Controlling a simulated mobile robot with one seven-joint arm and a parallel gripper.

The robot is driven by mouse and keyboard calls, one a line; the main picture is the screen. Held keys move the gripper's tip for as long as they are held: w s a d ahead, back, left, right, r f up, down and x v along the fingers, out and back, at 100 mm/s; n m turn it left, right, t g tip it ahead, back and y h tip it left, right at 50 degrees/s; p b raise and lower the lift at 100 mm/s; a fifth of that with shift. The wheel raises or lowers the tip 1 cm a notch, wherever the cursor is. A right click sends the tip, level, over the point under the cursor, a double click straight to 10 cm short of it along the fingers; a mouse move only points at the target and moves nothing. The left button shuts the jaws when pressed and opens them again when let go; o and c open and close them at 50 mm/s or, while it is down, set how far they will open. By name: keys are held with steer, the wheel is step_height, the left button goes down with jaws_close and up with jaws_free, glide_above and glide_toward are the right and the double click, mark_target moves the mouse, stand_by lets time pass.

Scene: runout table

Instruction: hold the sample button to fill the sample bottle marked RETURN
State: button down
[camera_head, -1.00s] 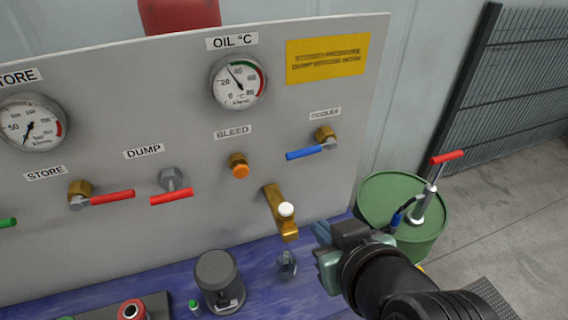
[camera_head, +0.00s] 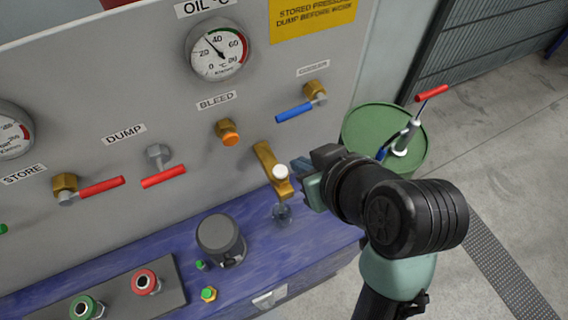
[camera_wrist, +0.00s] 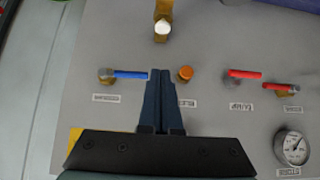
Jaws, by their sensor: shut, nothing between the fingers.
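The brass sample tap with its white round button (camera_head: 281,171) sticks out of the grey panel, right of the orange bleed knob. A small clear sample bottle (camera_head: 282,214) stands on the blue bench under its spout; I cannot read any mark on it. My gripper (camera_head: 301,172) is shut and empty, close to the right of the button, with a small gap that is hard to judge. In the wrist view the white button (camera_wrist: 162,27) is near the top, beyond the tips of my closed fingers (camera_wrist: 161,72).
A blue-handled cooler valve (camera_head: 294,112) is above the tap, and the orange bleed knob (camera_head: 229,135) is to its left. A grey cylinder (camera_head: 220,238) stands on the bench (camera_head: 330,239). A green drum (camera_head: 364,127) stands behind my arm.

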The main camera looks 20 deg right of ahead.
steer(key=p, duration=0.2)
glide_above(280, 171)
steer(key=s, duration=0.2)
step_height(280, 171, down, 6)
steer(key=f, duration=0.2)
steer(key=f+p, duration=0.1)
steer(key=shift+w+d+f, duration=0.1)
steer(key=shift+w+d, duration=0.05)
steer(key=shift+w, duration=0.15)
steer(key=shift+f, duration=0.65)
